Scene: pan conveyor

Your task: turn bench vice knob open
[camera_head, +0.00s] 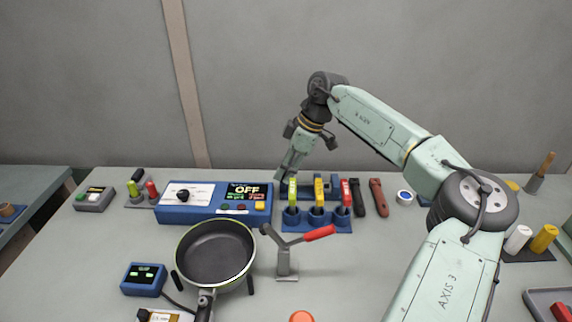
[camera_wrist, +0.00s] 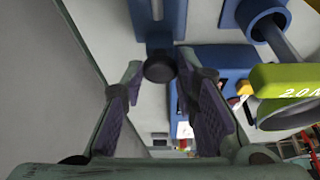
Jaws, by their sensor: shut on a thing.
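The bench vice is blue; its body (camera_wrist: 158,22) fills the top middle of the wrist view. Its round black knob (camera_wrist: 160,68) faces the camera, between my fingertips. My gripper (camera_wrist: 158,76) is shut on the knob, one purple-padded finger on either side. In the head view my gripper (camera_head: 284,174) points down behind the left end of a blue tool holder (camera_head: 317,224). The knob is hidden there, and the vice is mostly hidden behind the upright tools.
A green-handled tool (camera_wrist: 290,78) stands close right of my gripper in the wrist view. Yellow (camera_head: 319,188) and red (camera_head: 346,192) ones stand beside it. A blue control box (camera_head: 170,214) reading OFF is to the left. A pan (camera_head: 216,254) is in front.

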